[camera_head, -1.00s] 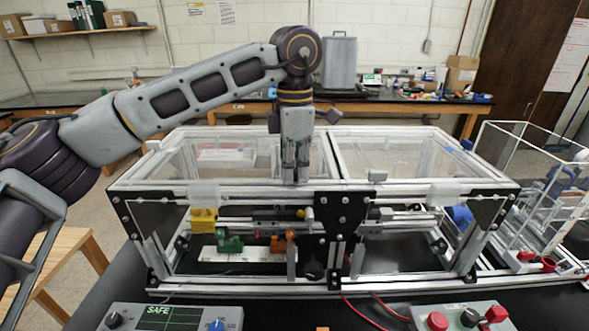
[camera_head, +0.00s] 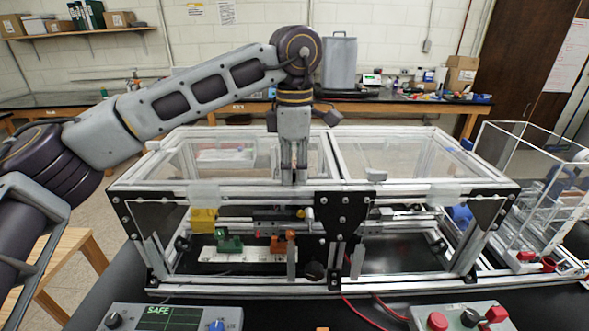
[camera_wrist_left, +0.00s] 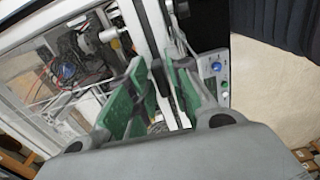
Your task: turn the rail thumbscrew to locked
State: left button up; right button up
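My left gripper (camera_head: 294,178) points down over the front top rail of the aluminium extrusion frame (camera_head: 240,187), left of its black centre plate. In the left wrist view its two green-padded fingers (camera_wrist_left: 162,75) stand apart, with a pale rail showing between and beyond them; I see nothing gripped. I cannot tell for certain which part is the rail thumbscrew. A small light knob (camera_head: 309,213) sits under the front rail beside the centre plate, and an orange-red block with a round knob (camera_head: 281,242) stands lower. My right gripper is not in view.
Inside the frame are a yellow block (camera_head: 204,220) and a green block (camera_head: 228,240) by a white strip. A control box reading SAFE (camera_head: 172,316) and a box with red buttons (camera_head: 458,318) stand in front. A clear-walled rack (camera_head: 530,185) is at right.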

aim_at(294, 172)
pick_arm(q)
jog(key=shift+o, duration=0.6)
notch_tip(294, 172, up, 12)
dwell(0.7)
dwell(0.4)
